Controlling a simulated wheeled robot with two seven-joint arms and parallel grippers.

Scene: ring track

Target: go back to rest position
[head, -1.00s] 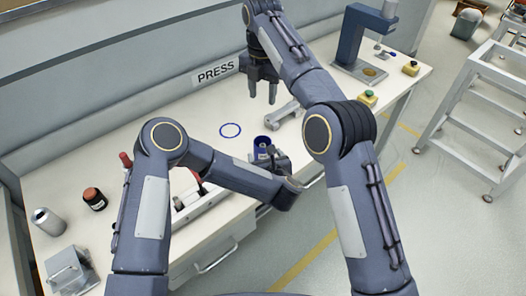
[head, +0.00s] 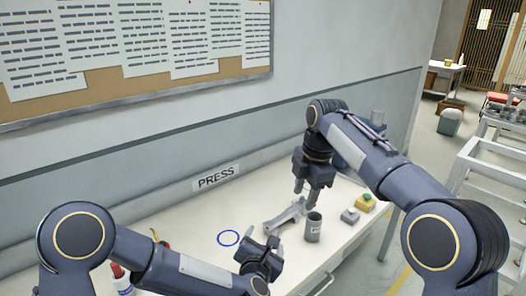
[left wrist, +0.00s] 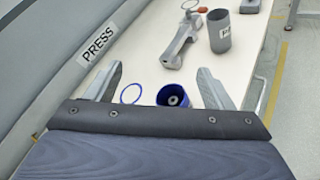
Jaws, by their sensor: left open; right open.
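My left gripper (head: 262,246) is low over the bench in the head view, its jaws apart with nothing between them there. In the left wrist view its two fingers (left wrist: 160,88) are spread wide, and a blue cup-like part (left wrist: 174,97) shows between them, apart from both fingers. That part is hidden in the head view. My right gripper (head: 306,194) is open and empty, pointing down over the bench near a grey cup (head: 313,229) and a grey bracket-like part (head: 285,219).
A blue ring mark (head: 228,238) lies on the bench (head: 185,222) below the PRESS sign (head: 215,177). A yellow box with a green button (head: 365,204) and a small grey box (head: 350,216) stand right of the cup. A red-capped bottle (head: 121,281) is near my left arm.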

